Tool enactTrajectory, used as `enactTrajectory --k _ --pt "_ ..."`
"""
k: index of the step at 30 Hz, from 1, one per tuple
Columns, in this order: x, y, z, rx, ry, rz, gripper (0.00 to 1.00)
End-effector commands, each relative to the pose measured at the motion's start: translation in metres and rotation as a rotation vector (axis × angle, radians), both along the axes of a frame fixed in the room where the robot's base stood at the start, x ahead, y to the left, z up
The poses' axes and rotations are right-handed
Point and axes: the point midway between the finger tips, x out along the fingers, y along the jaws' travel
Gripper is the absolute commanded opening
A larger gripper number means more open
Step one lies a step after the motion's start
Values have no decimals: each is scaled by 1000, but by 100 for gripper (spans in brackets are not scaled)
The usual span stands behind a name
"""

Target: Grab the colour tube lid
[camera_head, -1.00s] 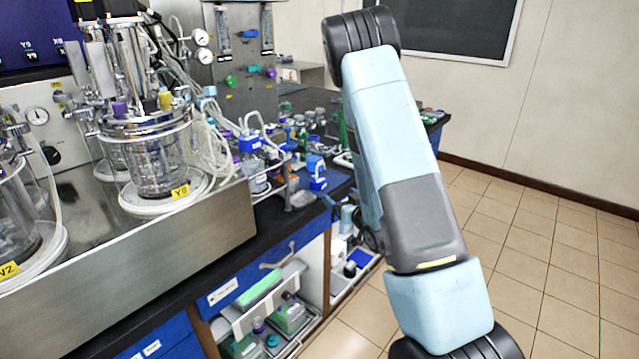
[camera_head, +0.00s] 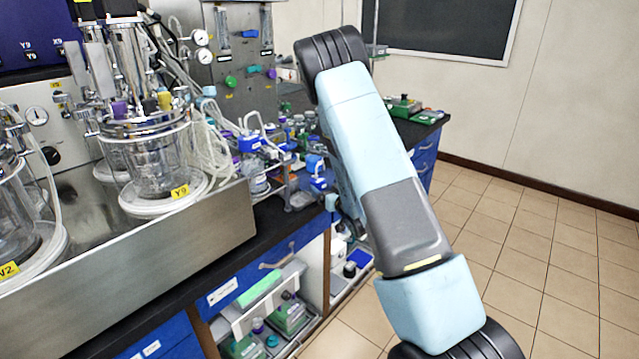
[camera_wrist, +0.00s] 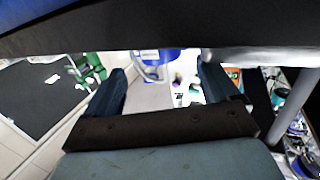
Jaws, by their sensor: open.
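I cannot make out for certain which item is the colour tube lid. In the wrist view, my gripper (camera_wrist: 162,78) has its two dark fingers apart, with nothing held between them. A blue rounded object (camera_wrist: 153,57) shows past the fingertips, and a small purple-topped item (camera_wrist: 178,77) lies beyond, between the fingers. In the head view, my arm covers most of the gripper. Blue-capped items (camera_head: 250,144) and a blue device (camera_head: 318,170) stand on the bench left of my arm.
Glass bioreactor vessels (camera_head: 158,155) with tubing stand on a metal housing (camera_head: 150,245) at the left. The dark bench top (camera_head: 200,275) runs along it. Green items (camera_head: 403,106) sit on the bench's far end. A shelf below holds boxes (camera_head: 290,315). Tiled floor is free at right.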

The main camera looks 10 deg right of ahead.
Motion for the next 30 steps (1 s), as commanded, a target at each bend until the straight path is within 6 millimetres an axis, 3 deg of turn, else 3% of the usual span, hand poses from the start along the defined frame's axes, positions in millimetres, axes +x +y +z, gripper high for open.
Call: enactTrajectory --k 9,18,30 --pt "39 10 -2 -2 -1 1 88" --pt "42 11 -2 -1 0 1 88" --pt "42 11 -2 -1 0 1 50"
